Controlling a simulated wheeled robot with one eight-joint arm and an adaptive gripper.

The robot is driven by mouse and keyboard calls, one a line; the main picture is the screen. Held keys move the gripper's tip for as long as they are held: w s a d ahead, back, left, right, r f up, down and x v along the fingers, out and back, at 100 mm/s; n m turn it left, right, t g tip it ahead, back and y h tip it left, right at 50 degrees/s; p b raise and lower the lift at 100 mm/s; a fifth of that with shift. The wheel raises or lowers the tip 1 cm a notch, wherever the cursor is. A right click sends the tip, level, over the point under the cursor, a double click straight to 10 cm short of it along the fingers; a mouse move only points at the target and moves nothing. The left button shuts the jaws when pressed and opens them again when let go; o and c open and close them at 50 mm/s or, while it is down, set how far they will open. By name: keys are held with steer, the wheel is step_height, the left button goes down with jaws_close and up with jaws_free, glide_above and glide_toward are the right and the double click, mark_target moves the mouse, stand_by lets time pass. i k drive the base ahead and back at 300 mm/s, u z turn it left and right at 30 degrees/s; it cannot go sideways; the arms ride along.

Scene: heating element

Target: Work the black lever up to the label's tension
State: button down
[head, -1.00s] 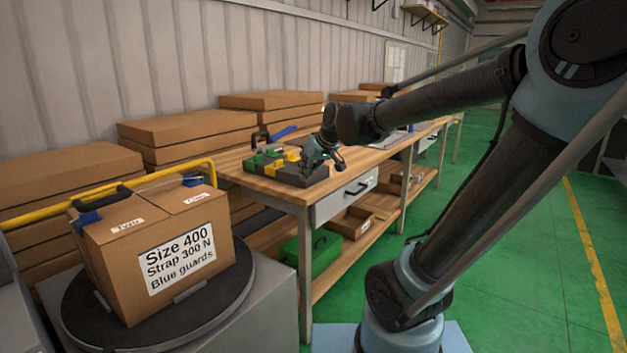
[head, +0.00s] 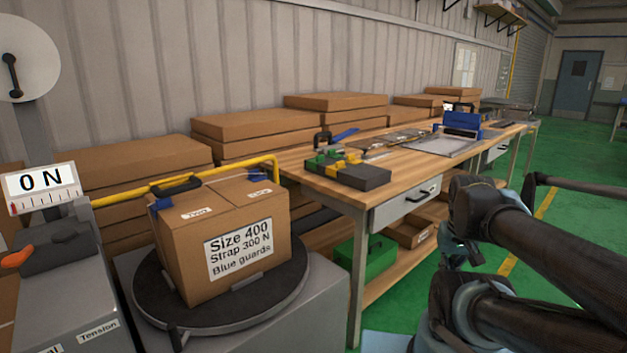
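The label (head: 240,248) on the front of the cardboard box (head: 180,262) reads "Size 400, Strap 300 N, Blue guards". The tension readout (head: 41,181) at the left shows 0 N above a scale. Below it is a grey unit (head: 85,300) marked "Tension", with a dark grey part and an orange handle (head: 16,257). I cannot tell for sure which part is the black lever; a black handle (head: 175,184) lies on the box top by the yellow bar. My gripper (head: 458,258) seems to be at the right, far from these, partly hidden; its fingers are not clear.
The box stands on a black turntable (head: 210,322). A blue guard shows at its upper left edge. A yellow rail (head: 235,168) runs behind the box. Green floor is open at the right.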

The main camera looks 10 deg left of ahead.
mark_target(65, 236)
steer(key=u, duration=1.7)
